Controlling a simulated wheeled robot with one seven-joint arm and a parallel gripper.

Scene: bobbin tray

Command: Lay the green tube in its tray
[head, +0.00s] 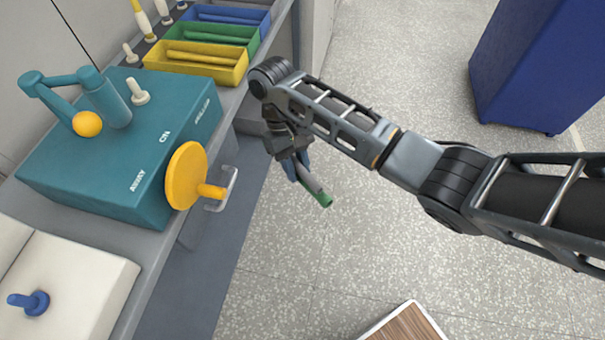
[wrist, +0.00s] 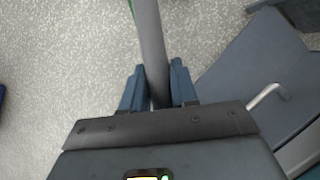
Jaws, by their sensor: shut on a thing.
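My gripper (head: 294,163) hangs over the open floor, to the right of the bench, in the head view. Its blue-grey fingers are shut on the green tube (head: 324,200), whose green end points down and to the right. A grey length shows between the fingers and that end. In the wrist view, the grey length (wrist: 150,45) stands between the two fingertips (wrist: 157,88), with a sliver of green at its upper left. The green tray (head: 250,44) sits at the bench's far end, between the blue tray (head: 262,18) and the yellow tray (head: 238,75).
A teal machine (head: 60,170) with a yellow disc (head: 184,175) and an orange-knobbed lever (head: 88,124) stands on the bench, left of my gripper. A white block with a blue knob (head: 30,302) is nearer. A blue cabinet (head: 535,65) stands far right. Floor between is clear.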

